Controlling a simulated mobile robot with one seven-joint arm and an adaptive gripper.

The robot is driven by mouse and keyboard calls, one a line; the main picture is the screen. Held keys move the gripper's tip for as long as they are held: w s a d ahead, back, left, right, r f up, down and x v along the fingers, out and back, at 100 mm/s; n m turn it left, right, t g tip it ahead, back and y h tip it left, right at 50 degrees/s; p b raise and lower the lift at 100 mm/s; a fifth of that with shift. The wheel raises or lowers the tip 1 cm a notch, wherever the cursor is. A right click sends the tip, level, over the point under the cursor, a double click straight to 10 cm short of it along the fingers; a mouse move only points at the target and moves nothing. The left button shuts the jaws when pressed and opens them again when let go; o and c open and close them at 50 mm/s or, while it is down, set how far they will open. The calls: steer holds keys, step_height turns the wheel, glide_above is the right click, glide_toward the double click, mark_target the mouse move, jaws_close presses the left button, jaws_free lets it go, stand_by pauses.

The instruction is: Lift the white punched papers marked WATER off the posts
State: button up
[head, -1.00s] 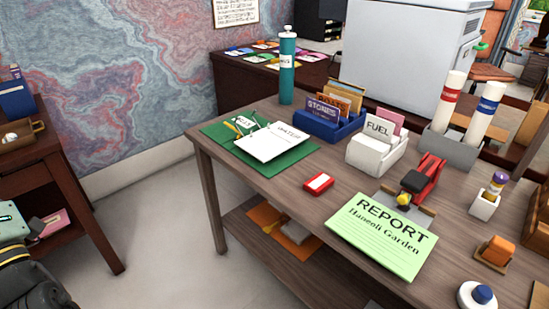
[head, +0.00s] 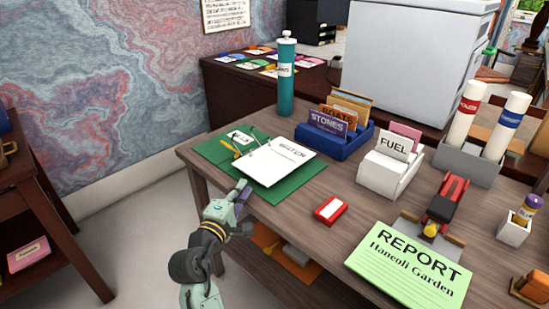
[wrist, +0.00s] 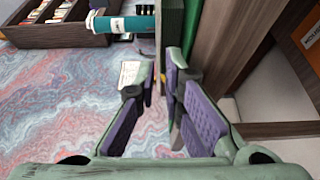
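The white papers (head: 278,165) marked WATER lie on the green binder (head: 297,192) at the desk's left end. Thin dark arcs, which look like the posts, show at their upper left edge; detail there is too small to tell. My gripper (head: 242,187) is at the papers' near left edge in the head view. In the wrist view my gripper (wrist: 160,80) is open, its purple-padded fingers apart. A thin pale edge, seemingly the papers, runs up between the fingertips beside the green binder (wrist: 190,35). I cannot tell whether either finger touches it.
A teal bottle (head: 286,85) stands behind the binder. A blue file holder (head: 335,139), a white FUEL box (head: 390,172), a red-and-white box (head: 330,210) and a green REPORT sheet (head: 410,262) stand or lie to the right. The desk's front edge is just below my gripper.

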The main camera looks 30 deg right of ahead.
mark_target(250, 175)
steer(key=p+x, duration=0.1)
steer(key=x, duration=0.4)
steer(key=shift+d+r+p, duration=0.1)
steer(key=shift+r+p, duration=0.05)
steer(key=shift+p, duration=0.25)
steer(key=shift+w+d, duration=0.15)
steer(key=shift+c, duration=0.4)
jaws_close()
